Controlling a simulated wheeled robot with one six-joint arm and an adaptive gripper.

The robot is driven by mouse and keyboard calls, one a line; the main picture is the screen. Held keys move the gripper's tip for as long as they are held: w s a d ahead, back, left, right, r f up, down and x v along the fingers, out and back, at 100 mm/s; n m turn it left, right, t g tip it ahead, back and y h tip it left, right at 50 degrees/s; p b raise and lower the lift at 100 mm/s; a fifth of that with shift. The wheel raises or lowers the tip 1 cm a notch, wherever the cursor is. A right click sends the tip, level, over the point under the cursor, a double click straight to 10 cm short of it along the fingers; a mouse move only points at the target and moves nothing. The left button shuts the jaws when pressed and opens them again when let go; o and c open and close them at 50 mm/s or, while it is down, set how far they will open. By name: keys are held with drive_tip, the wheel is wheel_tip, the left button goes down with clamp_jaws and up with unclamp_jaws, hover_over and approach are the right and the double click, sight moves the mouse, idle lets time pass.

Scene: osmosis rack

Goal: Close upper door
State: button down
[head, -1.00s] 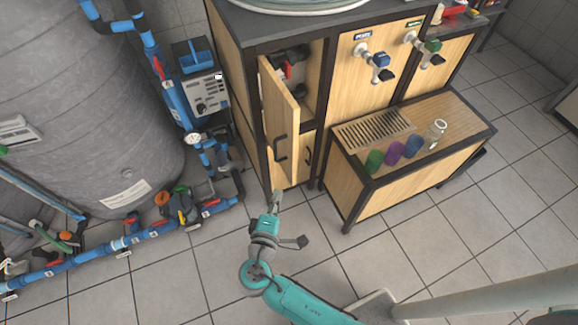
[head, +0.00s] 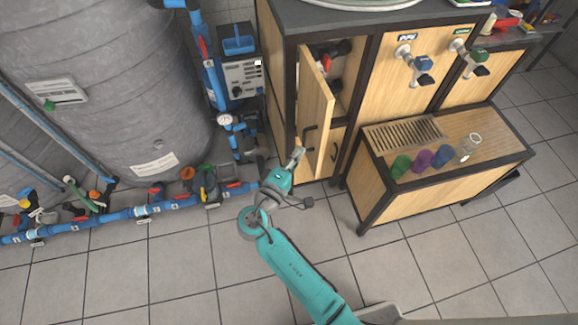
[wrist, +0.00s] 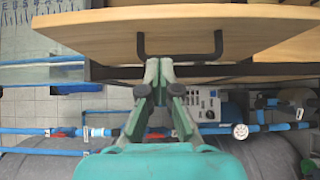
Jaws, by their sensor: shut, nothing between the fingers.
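The upper door (head: 316,112) is a light wooden panel, standing open from the dark-framed cabinet and showing red and dark parts inside. It carries a black bar handle (head: 309,134). In the wrist view the door (wrist: 110,32) crosses the top, with its handle (wrist: 180,54) hanging at the middle. My gripper (head: 297,157) is shut and empty, near the lower left side of the door. In the wrist view my gripper's fingertips (wrist: 159,64) appear just below the handle. Whether they touch the door I cannot tell.
A lower door (head: 337,152) with its own handle is shut beneath. A bench (head: 440,185) with several coloured cups stands to the right. Blue pipes (head: 150,208) and a large grey tank (head: 100,100) are to the left. Tiled floor in front is clear.

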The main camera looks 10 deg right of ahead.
sight(319, 140)
drive_tip(key=d, duration=0.2)
drive_tip(key=w+d, duration=0.1)
drive_tip(key=d, duration=0.1)
drive_tip(key=shift+d, duration=0.4)
drive_tip(key=shift+d, duration=0.15)
